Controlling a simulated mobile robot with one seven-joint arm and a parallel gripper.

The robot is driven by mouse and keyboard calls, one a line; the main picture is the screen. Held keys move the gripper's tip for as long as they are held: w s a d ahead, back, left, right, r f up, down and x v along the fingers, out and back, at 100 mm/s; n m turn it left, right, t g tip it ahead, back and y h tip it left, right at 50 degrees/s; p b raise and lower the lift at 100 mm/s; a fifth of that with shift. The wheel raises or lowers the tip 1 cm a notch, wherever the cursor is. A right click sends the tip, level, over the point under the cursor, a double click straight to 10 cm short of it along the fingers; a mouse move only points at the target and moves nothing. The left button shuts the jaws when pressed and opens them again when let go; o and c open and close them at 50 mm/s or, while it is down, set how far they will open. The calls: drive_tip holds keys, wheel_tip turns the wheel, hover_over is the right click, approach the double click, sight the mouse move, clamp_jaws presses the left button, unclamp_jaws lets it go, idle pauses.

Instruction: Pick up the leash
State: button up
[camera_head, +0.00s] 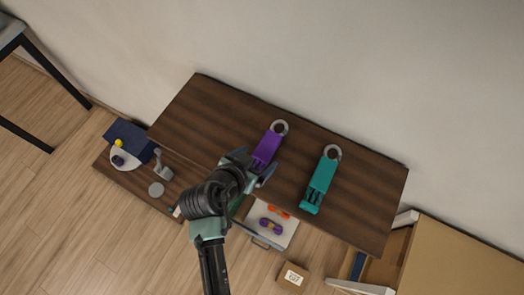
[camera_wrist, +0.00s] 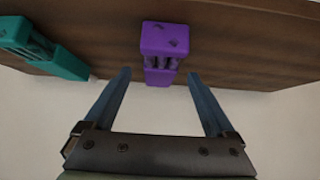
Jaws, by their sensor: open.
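Two leash-like pieces lie on the dark wooden table (camera_head: 225,105), each with a grey ring at its far end. One is purple (camera_head: 267,148); the other is teal (camera_head: 321,177) and lies to its right. My gripper (camera_head: 254,166) is open at the near end of the purple piece, and my wrist partly hides that end. In the wrist view the purple piece (camera_wrist: 166,40) shows a block with thin cords below it, centred between my finger tips (camera_wrist: 159,75). Nothing is visibly gripped. The teal piece (camera_wrist: 42,48) is at the upper left there, clear of the fingers.
An open drawer (camera_head: 282,236) below the table's front edge holds an orange and a purple item. A small labelled box (camera_head: 292,277) stands on the floor. A lower shelf at the left carries a blue box (camera_head: 130,137) and small items. Bare tabletop surrounds both pieces.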

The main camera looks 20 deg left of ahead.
sight(267, 149)
drive_tip(key=shift+x, duration=1.2)
clamp_jaws()
